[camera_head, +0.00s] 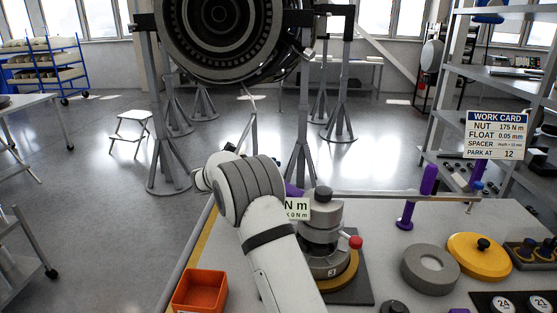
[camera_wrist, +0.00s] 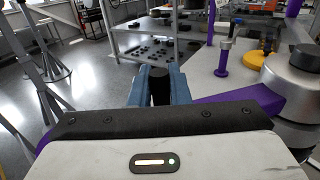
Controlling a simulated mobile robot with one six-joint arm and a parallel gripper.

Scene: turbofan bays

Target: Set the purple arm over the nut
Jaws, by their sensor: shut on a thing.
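The purple arm (camera_wrist: 245,106) runs in the wrist view from behind my gripper to the grey round tool at the right edge. My gripper (camera_wrist: 160,74) is shut on an upright black handle (camera_wrist: 160,92) between its blue fingers; the handle appears to belong to the purple arm. In the head view a bit of the purple arm (camera_head: 293,190) shows behind my white arm, beside the grey stacked tool (camera_head: 325,262) with a red knob. My arm hides the gripper there. I cannot make out the nut; it may be hidden by the tool.
A long bar runs right from the tool towards a purple post (camera_head: 426,184). A grey ring (camera_head: 430,270), a yellow lid (camera_head: 480,258) and numbered weights stand at the right. An orange bin (camera_head: 199,291) sits at the front left. A work card (camera_head: 497,135) stands behind the bench.

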